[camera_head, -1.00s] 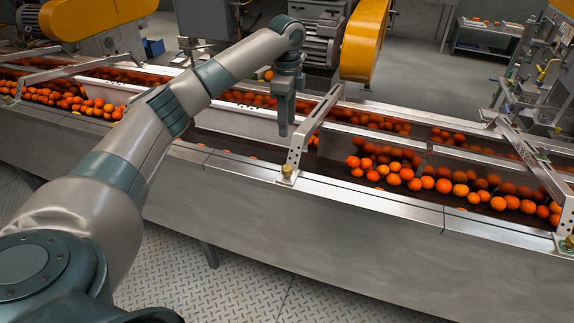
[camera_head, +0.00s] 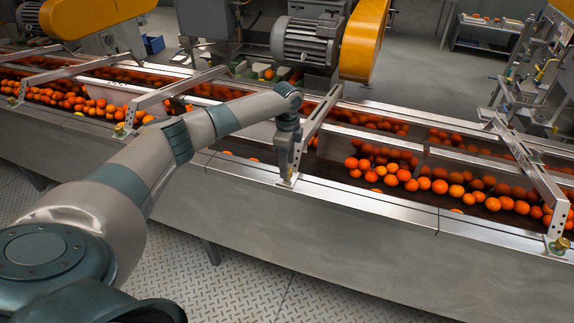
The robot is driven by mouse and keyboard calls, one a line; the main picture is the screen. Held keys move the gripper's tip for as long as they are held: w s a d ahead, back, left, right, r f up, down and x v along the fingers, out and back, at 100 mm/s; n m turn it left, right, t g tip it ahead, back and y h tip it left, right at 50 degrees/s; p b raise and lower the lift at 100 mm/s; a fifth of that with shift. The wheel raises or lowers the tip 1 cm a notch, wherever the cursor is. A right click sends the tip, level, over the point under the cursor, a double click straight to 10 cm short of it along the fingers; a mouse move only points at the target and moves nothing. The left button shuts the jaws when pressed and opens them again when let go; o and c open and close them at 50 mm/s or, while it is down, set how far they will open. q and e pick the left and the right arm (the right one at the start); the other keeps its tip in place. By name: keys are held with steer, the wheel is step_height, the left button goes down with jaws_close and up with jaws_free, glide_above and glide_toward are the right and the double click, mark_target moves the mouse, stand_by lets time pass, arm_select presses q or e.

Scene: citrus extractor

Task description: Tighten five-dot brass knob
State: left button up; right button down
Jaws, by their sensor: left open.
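My left gripper (camera_head: 288,172) points down over the foot of the middle bracket (camera_head: 318,117) on the conveyor's front rail. It is open, with its fingers at the brass knob there. The knob is almost wholly hidden by the fingers, so I cannot tell if they touch it. Another brass knob (camera_head: 120,130) sits at the foot of the bracket to the left. A third brass knob (camera_head: 562,243) sits at the right bracket's foot. The dot marks are too small to count, so I cannot tell which knob has five. My right gripper is out of view.
The conveyor's steel front rail (camera_head: 390,203) runs across the view, with oranges (camera_head: 425,183) on the belt behind it. Slanting brackets rise over the belt. A grey motor (camera_head: 308,42) and a yellow guard (camera_head: 364,40) stand behind. The tread-plate floor (camera_head: 240,280) in front is clear.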

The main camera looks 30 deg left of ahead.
arm_select(q)
steer(key=shift+f, duration=1.35)
steer(key=c, duration=1.1)
steer(key=shift+o, duration=0.2)
steer(key=shift+m, duration=0.3)
